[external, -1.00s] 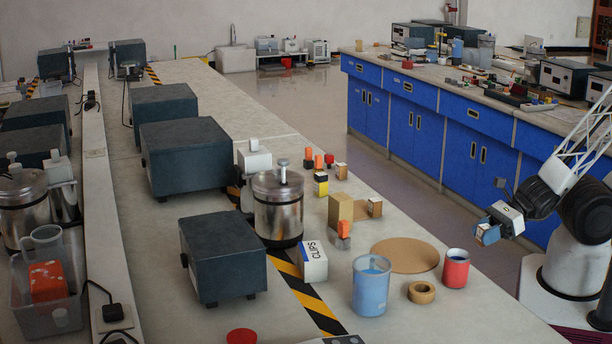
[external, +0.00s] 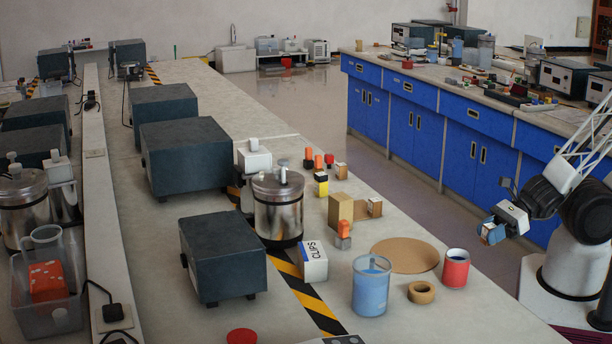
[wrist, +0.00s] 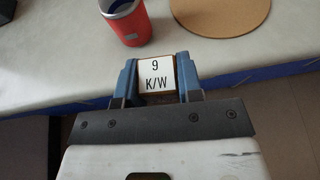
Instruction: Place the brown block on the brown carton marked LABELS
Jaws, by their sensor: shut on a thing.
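The brown block (wrist: 158,77) is between the two blue fingers of my gripper (wrist: 160,84) in the wrist view; its white top face reads "9 K/W". In the external view my gripper (external: 490,234) is at the right, off the bench edge, with only a little of the block showing. A tan carton (external: 340,208) stands on the bench near the middle, with a smaller brown box (external: 375,207) at its right. I cannot read LABELS on any brown box, so I cannot tell which carton bears it.
Between my gripper and the tan carton are a red cup (external: 456,270), a round cork mat (external: 405,255), a tape ring (external: 421,293) and a blue beaker (external: 371,287). A white CLIPS box (external: 313,262) and a steel pot (external: 278,212) stand left of them.

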